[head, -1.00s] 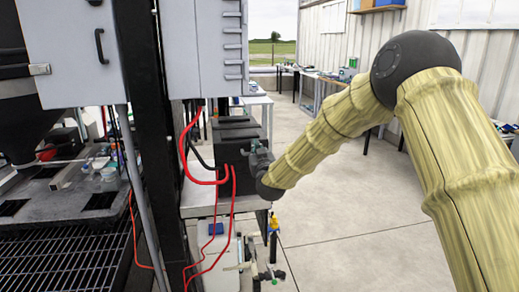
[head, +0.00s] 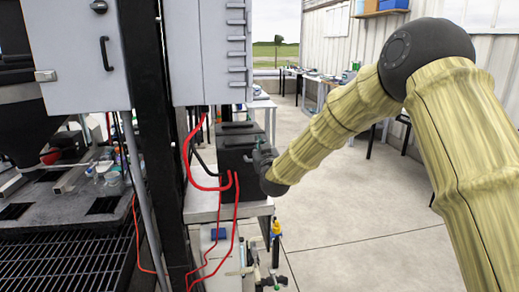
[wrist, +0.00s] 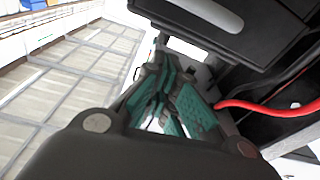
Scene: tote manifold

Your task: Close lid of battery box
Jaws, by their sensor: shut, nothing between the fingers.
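The black battery box (head: 232,182) stands on a pale shelf in the head view, with red cables at its front. Its dark lid (head: 238,129) is at the top; I cannot tell from here how far it stands open. In the wrist view the lid (wrist: 262,40) with a grey handle fills the upper right, above a dark space crossed by a red cable. My gripper (head: 256,146) is at the right side of the box, and its teal fingers (wrist: 172,98) are shut and empty just below the lid's edge. Contact with the lid is unclear.
A black post (head: 158,150) and grey cabinets (head: 72,50) stand left of the box. Red cables (head: 238,215) hang below it. A yellow-and-black tool (head: 276,240) stands low by the shelf (head: 200,207). The concrete floor (head: 350,210) to the right is clear.

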